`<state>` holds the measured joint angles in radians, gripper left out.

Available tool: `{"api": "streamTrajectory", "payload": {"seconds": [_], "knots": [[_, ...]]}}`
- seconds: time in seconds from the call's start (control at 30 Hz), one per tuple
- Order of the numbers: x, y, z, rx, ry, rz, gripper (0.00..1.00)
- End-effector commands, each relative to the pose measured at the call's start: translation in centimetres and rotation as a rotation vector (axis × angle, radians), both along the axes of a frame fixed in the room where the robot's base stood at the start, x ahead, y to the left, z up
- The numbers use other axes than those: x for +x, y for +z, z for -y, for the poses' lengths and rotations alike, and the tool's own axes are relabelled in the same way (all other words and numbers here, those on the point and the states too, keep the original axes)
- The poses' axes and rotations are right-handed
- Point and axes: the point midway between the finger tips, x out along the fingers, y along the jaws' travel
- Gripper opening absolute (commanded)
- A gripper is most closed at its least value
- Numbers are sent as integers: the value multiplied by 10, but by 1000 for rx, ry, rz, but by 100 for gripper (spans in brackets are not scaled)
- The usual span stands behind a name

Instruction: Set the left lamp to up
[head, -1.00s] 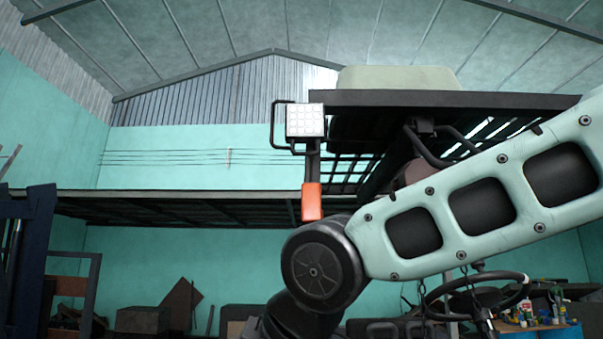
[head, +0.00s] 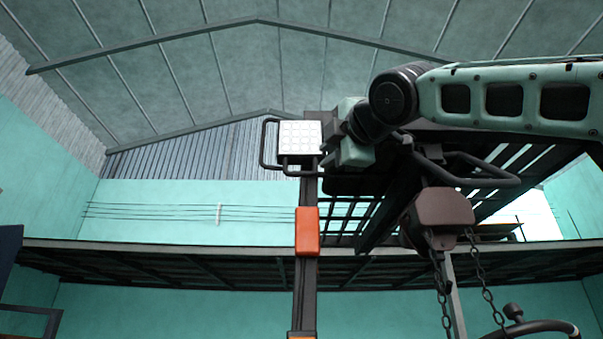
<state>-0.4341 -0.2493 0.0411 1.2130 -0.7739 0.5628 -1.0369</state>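The left lamp (head: 301,138) is a white square face with rows of round cells, on the dark upright post of the forklift near the middle of the head view. A bent black tube guard (head: 266,146) stands at its left side. My gripper (head: 333,139) is right beside the lamp's right edge, pointing left. Its fingers are small, dark and partly hidden, so I cannot tell whether they touch the lamp or are open.
The dark roof frame (head: 460,142) of the forklift lies behind and below my arm. An orange light (head: 307,231) sits lower on the post. A hanging hoist block (head: 440,212) with chains is at right. A steering wheel (head: 540,327) shows at bottom right.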

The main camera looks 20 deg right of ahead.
Motion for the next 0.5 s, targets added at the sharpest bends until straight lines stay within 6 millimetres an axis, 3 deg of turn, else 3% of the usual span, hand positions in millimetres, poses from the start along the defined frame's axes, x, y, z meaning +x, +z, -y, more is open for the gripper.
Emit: {"api": "streamTrajectory", "payload": {"seconds": [0.1, 0.5], "knots": [[27, 9, -3, -1, 1, -3, 21], [104, 21, -10, 1, 1, -3, 21]]}}
